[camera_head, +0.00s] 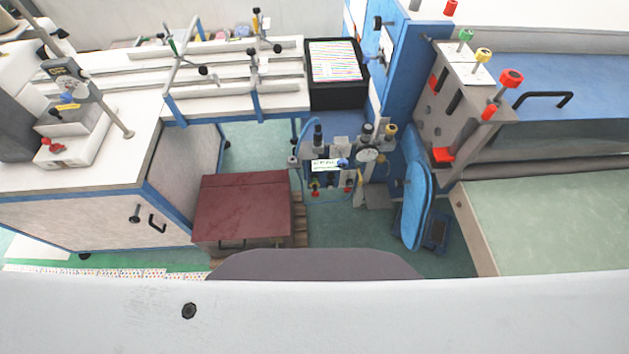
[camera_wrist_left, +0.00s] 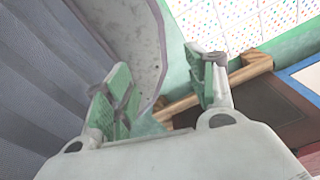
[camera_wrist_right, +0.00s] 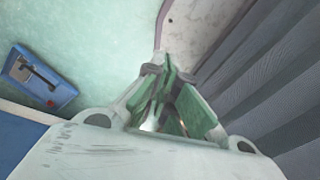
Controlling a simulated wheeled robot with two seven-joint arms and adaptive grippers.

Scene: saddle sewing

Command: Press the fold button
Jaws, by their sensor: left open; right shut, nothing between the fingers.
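Several coloured knobs or buttons show in the head view, and no label reading "fold" can be made out. On the grey machine block at the right are a green one (camera_head: 465,35), a yellow one (camera_head: 484,55) and a red one (camera_head: 511,77). A red button (camera_head: 53,146) sits on the device at the far left. Neither gripper shows in the head view. In the left wrist view my left gripper (camera_wrist_left: 164,74) is open and empty. In the right wrist view my right gripper (camera_wrist_right: 168,74) is shut and empty. No button is seen between or touching the fingers.
A white workbench (camera_head: 80,180) stands at the left, with a dark red box (camera_head: 243,208) beside it. The blue machine frame (camera_head: 412,60) and a pale green table (camera_head: 560,215) are at the right. A blue pedal unit (camera_wrist_right: 38,80) lies on the floor.

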